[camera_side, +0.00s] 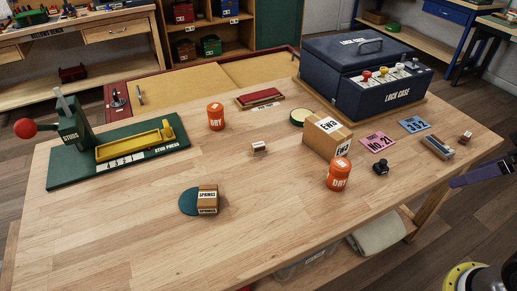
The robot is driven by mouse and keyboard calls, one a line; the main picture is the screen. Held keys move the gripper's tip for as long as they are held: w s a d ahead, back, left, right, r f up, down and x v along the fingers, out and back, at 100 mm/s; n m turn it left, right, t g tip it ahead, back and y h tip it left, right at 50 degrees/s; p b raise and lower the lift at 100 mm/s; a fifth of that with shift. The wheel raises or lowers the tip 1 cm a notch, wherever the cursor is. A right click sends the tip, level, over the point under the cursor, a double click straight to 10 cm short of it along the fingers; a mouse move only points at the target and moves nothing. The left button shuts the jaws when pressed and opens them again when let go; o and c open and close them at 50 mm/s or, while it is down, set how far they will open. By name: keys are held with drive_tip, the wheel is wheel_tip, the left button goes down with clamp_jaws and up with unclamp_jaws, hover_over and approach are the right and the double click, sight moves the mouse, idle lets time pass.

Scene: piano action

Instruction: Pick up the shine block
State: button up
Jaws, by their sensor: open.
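No label that I can read says shine, so I cannot tell for sure which piece is the shine block. A long wooden block with a grey part (438,147) lies near the right end of the table. A small brown block with a pale part (466,136) sits to its right, near the table edge. Another small block with a white face (259,148) stands alone near the middle of the table. All three rest on the wood with nothing touching them.
The table (130,225) is clear at the front left. A brown box (327,137), an orange tin (339,174), a black stamp (380,167), pink (378,142) and blue (414,124) cards, and a blue lock case (350,75) crowd the right. A green stud press (115,155) stands left.

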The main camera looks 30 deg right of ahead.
drive_tip(key=w+r+m+t, duration=0.2)
drive_tip(key=w+r, duration=0.8)
drive_tip(key=w, duration=0.2)
drive_tip(key=n+g, duration=0.1)
drive_tip(key=g, duration=0.2)
hover_over(259, 145)
drive_tip(key=s, duration=0.3)
drive_tip(key=shift+h, duration=0.3)
wheel_tip(259, 145, down, 30)
drive_tip(key=shift+w+f, duration=0.15)
drive_tip(key=shift+f, duration=0.05)
drive_tip(key=shift+x, duration=3)
drive_tip(key=shift+a, duration=0.2)
